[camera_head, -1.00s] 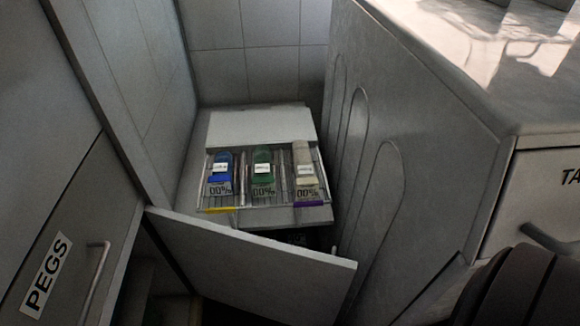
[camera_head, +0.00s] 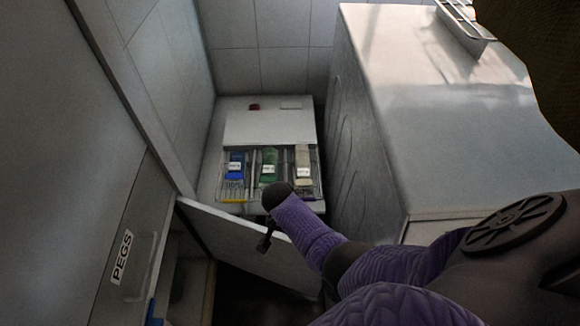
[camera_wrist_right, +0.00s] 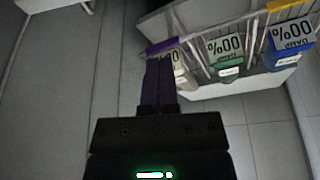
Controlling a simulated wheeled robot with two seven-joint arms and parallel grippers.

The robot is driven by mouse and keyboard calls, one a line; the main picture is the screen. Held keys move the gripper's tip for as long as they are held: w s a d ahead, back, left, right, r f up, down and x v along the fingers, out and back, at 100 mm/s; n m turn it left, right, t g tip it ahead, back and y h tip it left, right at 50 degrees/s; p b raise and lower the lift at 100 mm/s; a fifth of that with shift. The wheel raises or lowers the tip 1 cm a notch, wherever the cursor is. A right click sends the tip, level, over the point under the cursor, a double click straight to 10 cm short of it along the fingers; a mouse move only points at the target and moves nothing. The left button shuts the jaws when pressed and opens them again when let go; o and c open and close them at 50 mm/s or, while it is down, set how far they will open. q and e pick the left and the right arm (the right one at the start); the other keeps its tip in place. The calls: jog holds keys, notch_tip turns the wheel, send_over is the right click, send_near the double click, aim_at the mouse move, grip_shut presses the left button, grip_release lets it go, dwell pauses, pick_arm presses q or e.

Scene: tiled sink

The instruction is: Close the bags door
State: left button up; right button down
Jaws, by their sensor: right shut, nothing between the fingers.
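An open grey door (camera_head: 225,233) with no visible label stands out from the left cabinet, in front of a wire drawer. I take it for the bags door. My right arm comes in from the lower right, and my right gripper (camera_head: 267,241) hangs at the door's top edge. I cannot tell whether it touches the door. In the right wrist view, the right gripper (camera_wrist_right: 158,64) has its two dark fingers together and empty, their tips by the purple strip on the drawer's rim. The door cannot be made out in that view. My left gripper is not in view.
The pulled-out wire drawer (camera_head: 237,196) holds blue, green and beige packs. The PEGS cabinet front (camera_head: 117,255) is at left. A grey counter block (camera_head: 380,130) stands at right. A small blue shape (camera_head: 152,312) at the bottom is unclear.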

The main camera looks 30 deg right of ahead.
jog(key=b+x, duration=0.6)
jog(key=x, duration=0.3)
pick_arm(q)
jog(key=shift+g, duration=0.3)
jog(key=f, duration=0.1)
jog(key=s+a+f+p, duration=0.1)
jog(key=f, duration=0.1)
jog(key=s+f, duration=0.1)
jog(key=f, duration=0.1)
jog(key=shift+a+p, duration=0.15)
jog(key=shift+p, duration=0.25)
pick_arm(e)
jog(key=s+a, duration=0.1)
jog(key=s+a+r, duration=0.1)
jog(key=a, duration=0.1)
jog(key=shift+s+a, duration=0.3)
jog(key=shift+s, duration=0.05)
